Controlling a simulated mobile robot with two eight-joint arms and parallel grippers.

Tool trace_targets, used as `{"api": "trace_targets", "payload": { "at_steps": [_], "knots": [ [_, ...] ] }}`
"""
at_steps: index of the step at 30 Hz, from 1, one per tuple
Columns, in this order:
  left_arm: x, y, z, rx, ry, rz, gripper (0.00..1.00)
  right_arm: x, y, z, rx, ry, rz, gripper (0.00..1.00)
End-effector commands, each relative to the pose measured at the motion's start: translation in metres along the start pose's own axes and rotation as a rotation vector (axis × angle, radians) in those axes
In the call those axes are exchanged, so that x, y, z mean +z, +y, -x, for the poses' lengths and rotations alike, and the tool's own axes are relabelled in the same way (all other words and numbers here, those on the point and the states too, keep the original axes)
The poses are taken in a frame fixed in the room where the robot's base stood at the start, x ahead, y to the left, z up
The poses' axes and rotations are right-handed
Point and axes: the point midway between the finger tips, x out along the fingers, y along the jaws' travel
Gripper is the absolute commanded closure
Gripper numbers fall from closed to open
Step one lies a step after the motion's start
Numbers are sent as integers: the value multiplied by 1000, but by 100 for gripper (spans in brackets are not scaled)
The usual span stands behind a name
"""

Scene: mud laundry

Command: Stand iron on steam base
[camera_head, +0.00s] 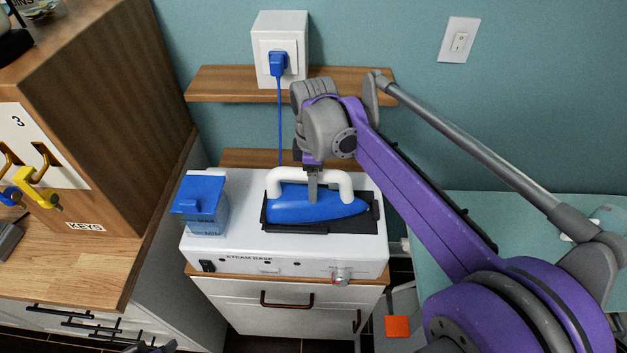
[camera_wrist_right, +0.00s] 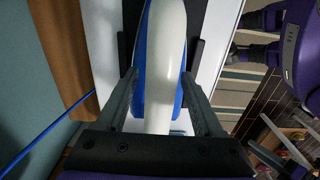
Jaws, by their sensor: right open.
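The blue iron (camera_head: 330,208) with its white handle (camera_head: 346,184) lies flat on the dark pad (camera_head: 362,224) on top of the white steam base (camera_head: 225,253). My right gripper (camera_head: 313,196) is over the iron at the handle. In the right wrist view, the open fingers of my right gripper (camera_wrist_right: 160,75) are on either side of the white handle (camera_wrist_right: 165,45), with gaps visible beside it. Part of the iron's blue body is hidden behind the handle and gripper. Only a dark bit of my left gripper (camera_head: 150,347) shows at the bottom edge.
A blue water tank (camera_head: 201,206) stands at the base's left end. A blue cord (camera_head: 279,120) runs from the wall outlet (camera_head: 268,62) down behind the base. A wooden shelf (camera_head: 225,84) is behind, and a wooden key cabinet (camera_head: 100,110) at left.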

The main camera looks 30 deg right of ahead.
Motion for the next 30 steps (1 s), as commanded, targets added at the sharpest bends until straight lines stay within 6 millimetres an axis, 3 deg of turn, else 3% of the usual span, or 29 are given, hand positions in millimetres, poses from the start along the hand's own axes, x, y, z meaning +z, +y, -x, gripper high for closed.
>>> {"api": "trace_targets", "payload": {
  "at_steps": [5, 18, 30],
  "knots": [
    [0, 0, 0, 0, 0, 0, 50, 0, 1, 4, 0, 0, 0, 31],
    [-7, 0, 6, 0, 6, 0, 50, 0, 0, 86, 0, 0, 0, 31],
    [-17, 0, 16, 0, 15, 0, 50, 0, 1, 121, 2, 1, 0, 31]
  ]
}}
